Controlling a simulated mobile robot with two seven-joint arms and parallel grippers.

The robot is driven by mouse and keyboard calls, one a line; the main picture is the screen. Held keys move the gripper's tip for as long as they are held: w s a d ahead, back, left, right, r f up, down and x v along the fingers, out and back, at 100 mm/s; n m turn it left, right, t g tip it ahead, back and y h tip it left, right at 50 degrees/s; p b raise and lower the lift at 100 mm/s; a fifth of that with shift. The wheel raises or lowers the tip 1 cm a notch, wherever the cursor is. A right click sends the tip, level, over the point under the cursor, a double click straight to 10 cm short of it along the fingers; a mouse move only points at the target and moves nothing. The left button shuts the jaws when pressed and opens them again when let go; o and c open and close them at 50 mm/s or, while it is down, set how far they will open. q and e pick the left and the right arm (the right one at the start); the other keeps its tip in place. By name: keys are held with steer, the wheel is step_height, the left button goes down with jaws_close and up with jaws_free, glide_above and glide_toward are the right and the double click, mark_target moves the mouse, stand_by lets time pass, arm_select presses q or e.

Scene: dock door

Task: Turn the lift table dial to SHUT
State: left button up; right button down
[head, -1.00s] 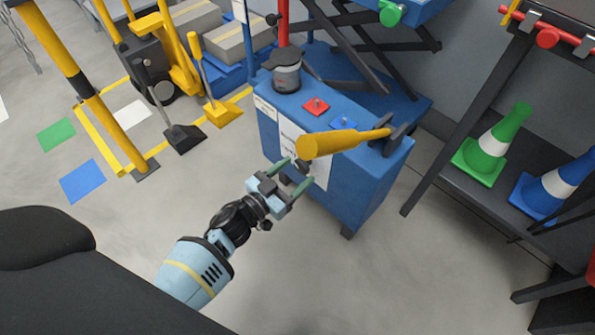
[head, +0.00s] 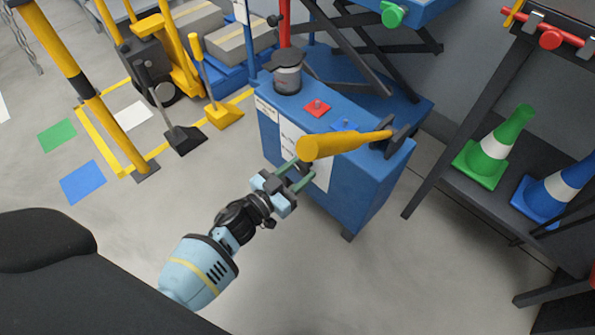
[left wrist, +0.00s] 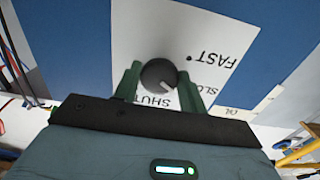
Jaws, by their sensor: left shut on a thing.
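The lift table's blue cabinet (head: 350,200) stands at the middle of the head view, with a white label sheet (head: 318,178) on its front face. In the left wrist view a dark round dial (left wrist: 158,73) sits on the sheet (left wrist: 208,30), which reads FAST, SLOW (partly covered) and SHUT. A pale mark on the dial's rim points to the lower right, between SHUT and SLOW. My left gripper (head: 299,172) is shut on the dial, one green finger on each side; its fingers also show in the left wrist view (left wrist: 160,84). My right gripper is not in view.
A yellow lever (head: 345,142) juts over the cabinet top, just above my left gripper. Red (head: 317,109) and blue (head: 345,125) plates lie behind it. A shelf with green (head: 495,148) and blue (head: 555,188) cones stands right. Floor in front is clear.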

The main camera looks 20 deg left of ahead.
arm_select(q)
steer(key=shift+m, duration=1.3)
steer(key=m, duration=0.4)
steer(key=shift+a+m, duration=0.1)
steer(key=shift+m, duration=0.2)
steer(key=m, duration=0.3)
steer(key=shift+m, duration=0.7)
steer(key=o, duration=0.9)
steer(key=shift+o, duration=0.2)
